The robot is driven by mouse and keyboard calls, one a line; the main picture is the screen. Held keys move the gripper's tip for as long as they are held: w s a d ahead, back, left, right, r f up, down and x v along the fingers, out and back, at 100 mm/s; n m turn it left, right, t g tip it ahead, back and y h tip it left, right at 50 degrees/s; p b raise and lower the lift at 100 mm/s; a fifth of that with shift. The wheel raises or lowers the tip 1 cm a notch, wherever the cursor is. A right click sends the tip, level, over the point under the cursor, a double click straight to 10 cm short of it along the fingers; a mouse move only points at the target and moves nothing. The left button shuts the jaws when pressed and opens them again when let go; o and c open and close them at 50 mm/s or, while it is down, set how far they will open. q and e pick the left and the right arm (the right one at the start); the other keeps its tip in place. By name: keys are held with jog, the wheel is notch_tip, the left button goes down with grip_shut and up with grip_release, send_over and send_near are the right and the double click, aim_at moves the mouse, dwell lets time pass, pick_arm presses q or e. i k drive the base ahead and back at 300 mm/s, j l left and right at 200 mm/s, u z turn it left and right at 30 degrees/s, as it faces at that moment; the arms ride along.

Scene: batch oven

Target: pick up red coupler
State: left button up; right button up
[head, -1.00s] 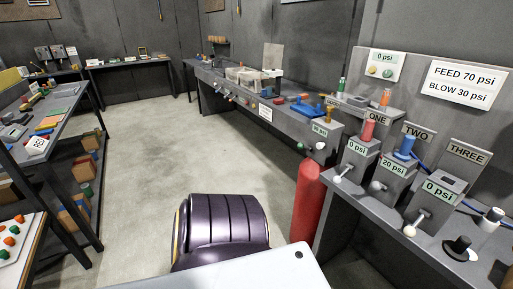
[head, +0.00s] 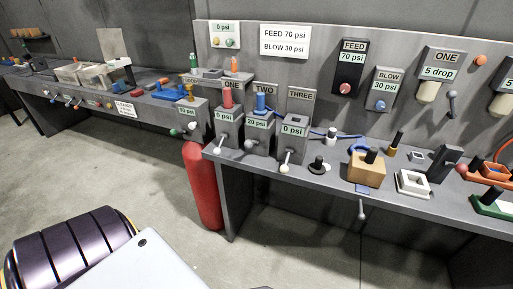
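A red upright cylinder, which looks like the red coupler (head: 228,98), stands on the grey block labelled ONE (head: 228,127) on the bench in the head view. Next to it on the right, a blue coupler (head: 261,103) stands on the block labelled TWO (head: 259,132). The block labelled THREE (head: 293,135) has an open square top with nothing standing on it. Neither of my grippers is in view.
The grey bench (head: 330,187) runs along the wall, with a wooden block (head: 366,171) and a white square frame (head: 413,184) on it. A red gas cylinder (head: 202,187) stands on the floor at its left end.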

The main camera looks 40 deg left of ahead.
aim_at(229, 104)
jog(key=u, duration=1.5)
